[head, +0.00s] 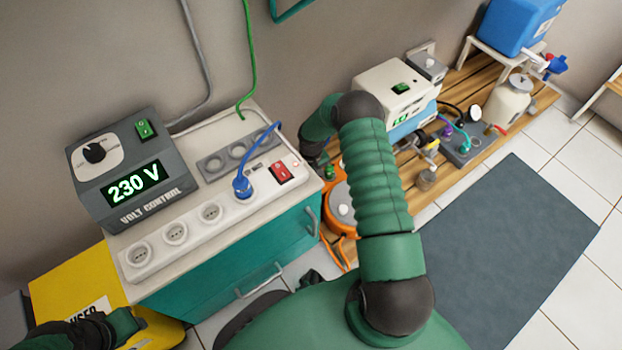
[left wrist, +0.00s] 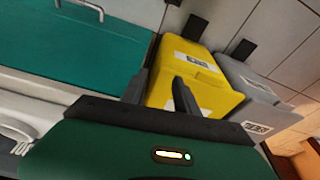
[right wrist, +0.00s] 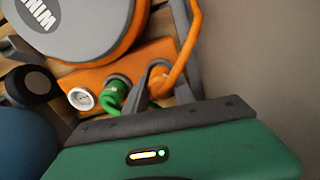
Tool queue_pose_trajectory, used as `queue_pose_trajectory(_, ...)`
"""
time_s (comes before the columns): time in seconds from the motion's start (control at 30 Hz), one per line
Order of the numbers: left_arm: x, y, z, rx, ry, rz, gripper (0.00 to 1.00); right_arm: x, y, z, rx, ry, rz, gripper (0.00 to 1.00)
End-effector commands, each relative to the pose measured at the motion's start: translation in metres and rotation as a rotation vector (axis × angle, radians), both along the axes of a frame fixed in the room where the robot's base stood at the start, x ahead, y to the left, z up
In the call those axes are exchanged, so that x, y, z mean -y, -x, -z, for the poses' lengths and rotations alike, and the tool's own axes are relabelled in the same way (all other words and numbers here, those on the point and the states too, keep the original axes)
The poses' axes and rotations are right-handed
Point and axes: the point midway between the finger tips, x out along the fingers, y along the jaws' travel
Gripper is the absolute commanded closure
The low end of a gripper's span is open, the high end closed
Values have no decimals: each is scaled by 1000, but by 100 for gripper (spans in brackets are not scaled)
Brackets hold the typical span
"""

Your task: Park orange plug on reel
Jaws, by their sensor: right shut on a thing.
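The orange reel (right wrist: 145,55) has a grey drum (right wrist: 75,22) and an orange front with sockets. In the right wrist view an empty white socket (right wrist: 82,98) and a green plug (right wrist: 114,94) sit in a row on it. The orange plug (right wrist: 160,72), with its orange cord, is at the right end of this row, between the fingers of my right gripper (right wrist: 160,95), which is shut on it. Whether it is fully seated is hidden. In the head view the reel (head: 341,208) is partly behind my right arm. My left gripper (left wrist: 160,90) is open and empty.
The teal cabinet (head: 225,265) carries a voltage control box (head: 130,170) and a power strip (head: 175,233) with a blue plug (head: 242,186). A yellow bin (left wrist: 205,75) stands beyond my left fingers. A grey mat (head: 510,250) lies clear on the floor.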

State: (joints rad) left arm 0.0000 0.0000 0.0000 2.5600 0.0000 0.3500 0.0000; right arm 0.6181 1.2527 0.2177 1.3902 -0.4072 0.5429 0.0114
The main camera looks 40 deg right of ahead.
Motion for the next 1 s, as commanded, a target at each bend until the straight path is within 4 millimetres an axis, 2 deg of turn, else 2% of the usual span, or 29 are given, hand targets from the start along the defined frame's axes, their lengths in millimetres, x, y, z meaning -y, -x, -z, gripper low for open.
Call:
queue_pose_trajectory(0.77,0,0,7,0,0,0,64,0,0,11,1,0,0,100)
queue_pose_trajectory(0.8,0,0,7,0,0,0,64,0,0,11,0,0,0,67)
queue_pose_trajectory(1.0,0,0,7,0,0,0,64,0,0,11,0,0,0,44)
